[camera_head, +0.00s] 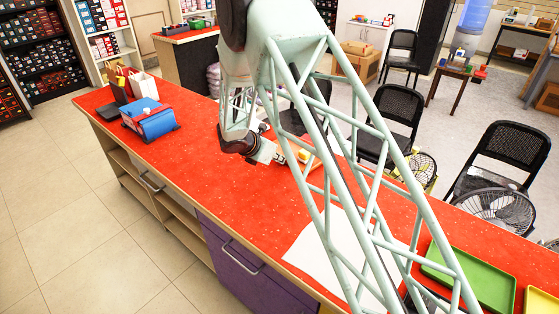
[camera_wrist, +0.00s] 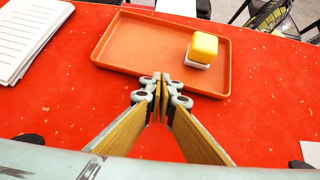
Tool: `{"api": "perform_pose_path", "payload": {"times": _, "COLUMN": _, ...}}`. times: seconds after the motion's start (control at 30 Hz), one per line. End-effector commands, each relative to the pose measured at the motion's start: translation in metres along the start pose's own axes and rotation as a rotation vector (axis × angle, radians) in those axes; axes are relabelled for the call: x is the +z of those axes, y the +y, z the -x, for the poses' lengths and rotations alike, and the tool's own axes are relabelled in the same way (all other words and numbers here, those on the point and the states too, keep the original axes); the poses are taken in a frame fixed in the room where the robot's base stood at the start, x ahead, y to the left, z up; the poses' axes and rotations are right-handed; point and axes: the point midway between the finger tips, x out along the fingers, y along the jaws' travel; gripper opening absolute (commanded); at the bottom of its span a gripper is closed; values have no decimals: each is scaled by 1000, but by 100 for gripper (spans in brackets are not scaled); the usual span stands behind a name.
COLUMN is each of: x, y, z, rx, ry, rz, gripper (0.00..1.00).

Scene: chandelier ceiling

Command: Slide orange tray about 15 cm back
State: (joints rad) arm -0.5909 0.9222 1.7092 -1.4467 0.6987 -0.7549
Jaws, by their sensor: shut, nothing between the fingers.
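The orange tray (camera_wrist: 140,48) lies on the red counter in the wrist view, with a yellow block (camera_wrist: 203,46) on a white base standing in its right part. My gripper (camera_wrist: 160,80) is shut and empty, its fingertips at the near edge of the tray; I cannot tell whether they touch it. In the head view my gripper (camera_head: 279,157) is low over the counter, and my arm hides most of the tray, leaving a part of its rim (camera_head: 316,163) showing.
The red counter (camera_head: 200,140) is mostly clear on the left. A stack of white paper (camera_wrist: 28,35) lies left of the tray. A blue box (camera_head: 150,120) stands at the far left. A green tray (camera_head: 478,278) lies at the right, and black chairs (camera_head: 395,115) stand behind the counter.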

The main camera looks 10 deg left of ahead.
Motion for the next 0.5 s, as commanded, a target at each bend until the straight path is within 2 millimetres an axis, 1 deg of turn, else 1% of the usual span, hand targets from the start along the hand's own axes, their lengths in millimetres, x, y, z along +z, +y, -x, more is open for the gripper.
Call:
{"api": "perform_pose_path", "payload": {"times": 0.27, "x": -4, "y": 0, "z": 3, "rx": -1, "ry": 0, "rz": 0, "gripper": 0}}
{"api": "perform_pose_path", "payload": {"times": 0.5, "x": -16, "y": -2, "z": 15, "rx": -2, "ry": 0, "rz": -2, "gripper": 0}}
